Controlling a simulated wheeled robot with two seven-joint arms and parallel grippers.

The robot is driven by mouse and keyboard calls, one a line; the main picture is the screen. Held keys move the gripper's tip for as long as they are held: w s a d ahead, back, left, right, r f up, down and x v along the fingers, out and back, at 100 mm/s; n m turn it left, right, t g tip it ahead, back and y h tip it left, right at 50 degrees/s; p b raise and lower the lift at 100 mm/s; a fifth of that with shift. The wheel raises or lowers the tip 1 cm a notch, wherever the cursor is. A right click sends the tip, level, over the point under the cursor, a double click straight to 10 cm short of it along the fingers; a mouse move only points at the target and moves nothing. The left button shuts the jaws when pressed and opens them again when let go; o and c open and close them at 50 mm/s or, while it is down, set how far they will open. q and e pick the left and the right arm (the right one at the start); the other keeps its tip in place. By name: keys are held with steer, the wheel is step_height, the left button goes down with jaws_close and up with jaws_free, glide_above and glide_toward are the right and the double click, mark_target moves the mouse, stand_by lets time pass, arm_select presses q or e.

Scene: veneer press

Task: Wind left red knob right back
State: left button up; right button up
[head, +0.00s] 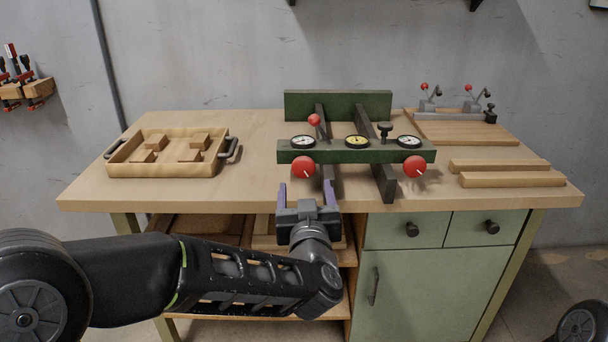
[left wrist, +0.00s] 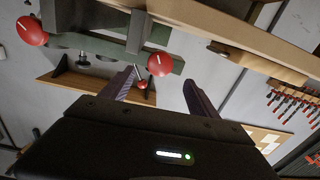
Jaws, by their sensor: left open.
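The left red knob (head: 303,166) is a round ball with a white mark on the front of the green press beam (head: 343,156). In the left wrist view, which is upside down, the left knob (left wrist: 160,63) shows beyond the fingertips, roughly between them. My left gripper (head: 305,187) is open and empty, in front of and a little below that knob, with its purple-grey fingers pointing at it. The fingers also show in the left wrist view (left wrist: 160,82). No contact can be made out. The right red knob (head: 414,166) sits at the beam's other end. My right gripper is out of view.
Three dials, one yellow-faced (head: 357,142), and a black knob (head: 385,128) top the beam. A small red ball (head: 314,119) stands behind it. A wooden tray (head: 166,169) with blocks lies left, wooden strips (head: 512,180) right. The bench between tray and press is clear.

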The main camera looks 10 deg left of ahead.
mark_target(303, 170)
arm_select(q)
steer(key=x, duration=0.7)
steer(key=shift+w+a+f, duration=0.1)
steer(key=shift+w+a, duration=0.05)
steer(key=shift+w, duration=0.25)
steer(key=c, duration=1.4)
